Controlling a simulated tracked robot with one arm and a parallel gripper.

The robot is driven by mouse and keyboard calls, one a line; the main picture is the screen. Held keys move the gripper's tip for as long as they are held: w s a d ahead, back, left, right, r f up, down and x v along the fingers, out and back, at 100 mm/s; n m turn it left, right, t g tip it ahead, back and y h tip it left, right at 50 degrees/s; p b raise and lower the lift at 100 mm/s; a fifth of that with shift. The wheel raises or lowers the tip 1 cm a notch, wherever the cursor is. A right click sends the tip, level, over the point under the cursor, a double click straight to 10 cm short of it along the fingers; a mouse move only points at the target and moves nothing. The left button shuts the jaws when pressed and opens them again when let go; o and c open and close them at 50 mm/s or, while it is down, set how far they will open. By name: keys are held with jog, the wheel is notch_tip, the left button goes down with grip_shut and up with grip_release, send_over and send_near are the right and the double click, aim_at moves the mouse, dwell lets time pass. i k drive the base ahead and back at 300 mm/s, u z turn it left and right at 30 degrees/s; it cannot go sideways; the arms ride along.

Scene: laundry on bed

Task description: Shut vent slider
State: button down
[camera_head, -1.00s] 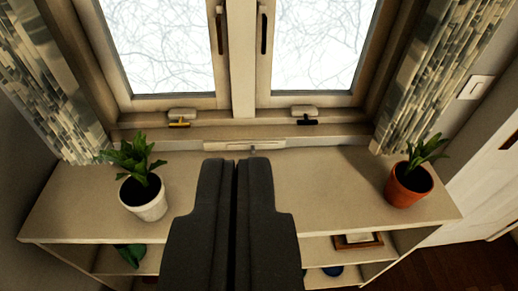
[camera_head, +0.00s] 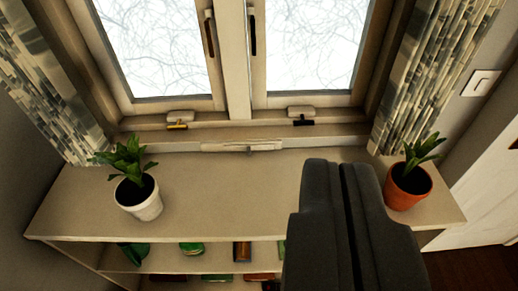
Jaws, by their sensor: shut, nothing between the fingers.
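The vent slider (camera_head: 241,146) is a pale, narrow strip with a small grey knob (camera_head: 249,149), set low at the middle of the window frame, just above the shelf top. The knob sits near the middle of the strip. My gripper (camera_head: 337,165) is shut and empty. In the picture it lies to the right of the vent and lower, over the right part of the shelf top. It is apart from the vent and does not cover it.
A white pot (camera_head: 140,200) with a plant stands at left on the shelf top (camera_head: 226,190), and an orange pot (camera_head: 407,188) stands at right, close beside my gripper in the picture. Curtains (camera_head: 422,75) hang at both sides. The middle of the shelf top is clear.

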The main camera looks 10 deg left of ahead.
aim_at(248, 148)
jog(key=z, duration=0.05)
jog(key=i, duration=0.85)
jog(key=u, duration=0.4)
